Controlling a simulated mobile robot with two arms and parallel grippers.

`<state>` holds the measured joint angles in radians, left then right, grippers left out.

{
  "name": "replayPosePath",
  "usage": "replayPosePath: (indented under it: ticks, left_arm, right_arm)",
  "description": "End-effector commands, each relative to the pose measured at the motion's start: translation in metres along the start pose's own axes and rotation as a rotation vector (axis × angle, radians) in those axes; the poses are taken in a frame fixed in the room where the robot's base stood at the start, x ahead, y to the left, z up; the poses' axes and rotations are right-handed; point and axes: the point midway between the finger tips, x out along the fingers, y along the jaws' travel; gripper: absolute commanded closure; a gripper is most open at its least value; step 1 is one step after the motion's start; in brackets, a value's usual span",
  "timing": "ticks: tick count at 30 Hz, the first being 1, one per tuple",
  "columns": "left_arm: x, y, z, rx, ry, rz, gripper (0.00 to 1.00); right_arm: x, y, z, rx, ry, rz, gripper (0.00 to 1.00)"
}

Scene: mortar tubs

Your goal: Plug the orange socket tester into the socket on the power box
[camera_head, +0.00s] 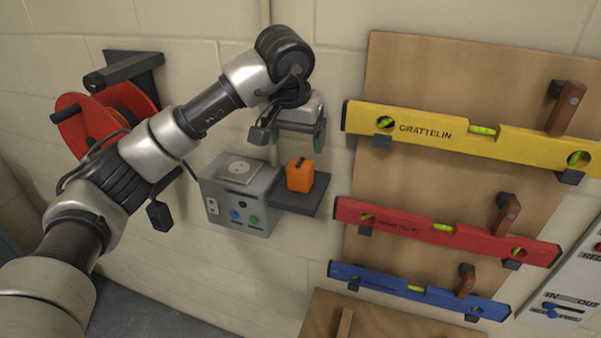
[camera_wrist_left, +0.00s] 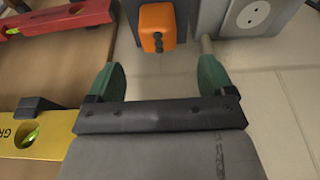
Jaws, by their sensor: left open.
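The orange socket tester (camera_head: 300,175) stands on a small dark shelf (camera_head: 304,198) at the right side of the power box. It also shows in the left wrist view (camera_wrist_left: 158,26), with dark pins on its near face. The grey power box (camera_head: 236,203) is on the wall; its round white socket (camera_head: 238,169) is on the top face, and it shows in the left wrist view (camera_wrist_left: 253,14). My left gripper (camera_head: 292,138) is open and empty above the tester, apart from it. Its green fingertips (camera_wrist_left: 160,82) are spread with the tester beyond them. My right gripper is not in view.
A yellow level (camera_head: 455,138), a red level (camera_head: 400,226) and a blue level (camera_head: 395,283) hang on a wooden board to the right. A red cable reel (camera_head: 82,125) is on the wall at left. A conduit runs up from the box.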

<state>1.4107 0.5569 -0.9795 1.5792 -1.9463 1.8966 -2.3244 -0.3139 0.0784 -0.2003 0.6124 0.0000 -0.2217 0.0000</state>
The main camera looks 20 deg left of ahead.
Motion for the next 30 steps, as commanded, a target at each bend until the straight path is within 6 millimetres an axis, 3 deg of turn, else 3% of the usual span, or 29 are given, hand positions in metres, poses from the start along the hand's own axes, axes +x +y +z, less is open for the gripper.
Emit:
replayPosePath:
  ticks: [6,10,20,30]
  left_arm:
    - [0.032,0.0,0.0,-0.001,-0.004,0.0,0.17]
    - [0.04,0.0,0.0,0.0,-0.001,0.001,0.17]
    - [0.042,0.001,0.0,0.0,-0.001,0.001,0.17]
    - [0.084,0.003,0.002,0.0,-0.005,0.0,0.17]
  right_arm:
    - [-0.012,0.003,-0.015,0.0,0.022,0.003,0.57]
    - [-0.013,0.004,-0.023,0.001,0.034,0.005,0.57]
    - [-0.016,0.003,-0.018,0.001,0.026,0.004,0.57]
    - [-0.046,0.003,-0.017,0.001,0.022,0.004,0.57]
